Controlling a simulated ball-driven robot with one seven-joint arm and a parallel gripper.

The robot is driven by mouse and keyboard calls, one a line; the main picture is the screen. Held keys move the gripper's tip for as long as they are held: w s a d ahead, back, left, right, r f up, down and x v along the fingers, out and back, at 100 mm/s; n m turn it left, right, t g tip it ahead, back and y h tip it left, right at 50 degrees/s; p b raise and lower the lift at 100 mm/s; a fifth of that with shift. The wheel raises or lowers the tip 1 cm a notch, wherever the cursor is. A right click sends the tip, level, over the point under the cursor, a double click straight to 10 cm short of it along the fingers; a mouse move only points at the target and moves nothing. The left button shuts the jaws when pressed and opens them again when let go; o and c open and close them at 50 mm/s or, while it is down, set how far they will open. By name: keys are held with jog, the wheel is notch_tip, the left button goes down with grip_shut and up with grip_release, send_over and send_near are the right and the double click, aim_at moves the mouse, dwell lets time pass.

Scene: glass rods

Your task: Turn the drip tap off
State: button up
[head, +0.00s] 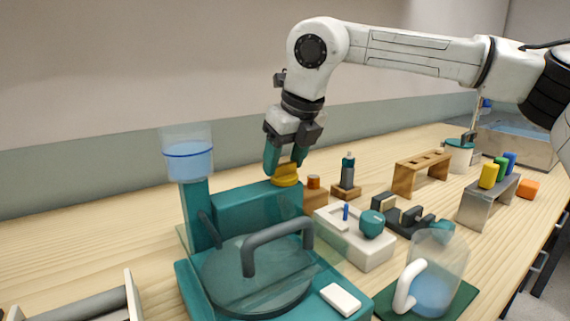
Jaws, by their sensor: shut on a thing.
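A teal machine (225,208) stands at the front left of the bench, with a clear tank (188,155) of blue water on its column. A yellow knob (286,176) sits at the right end of the machine's raised back block; it appears to be the drip tap. My gripper (285,163) points down over this knob, its teal fingers shut on the knob's upper part. The fingers hide part of the knob, and I cannot tell its turn position.
The machine has a clear round cover with a grey handle (277,235). A white box (355,243) with a teal knob, a dark bottle (347,172) on a wooden block, and a clear jug (437,270) stand to the right. A wooden rack (424,161) stands farther back.

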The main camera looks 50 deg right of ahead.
jog(key=shift+m, duration=0.3)
dwell(0.4)
jog(key=o, duration=1)
jog(key=shift+o, duration=0.2)
jog(key=p+v, duration=0.1)
jog(key=v, duration=0.9)
jog(key=shift+r+p, duration=0.35)
jog(key=shift+p, duration=0.05)
jog(key=shift+s+a, duration=0.1)
jog(key=shift+s, duration=0.05)
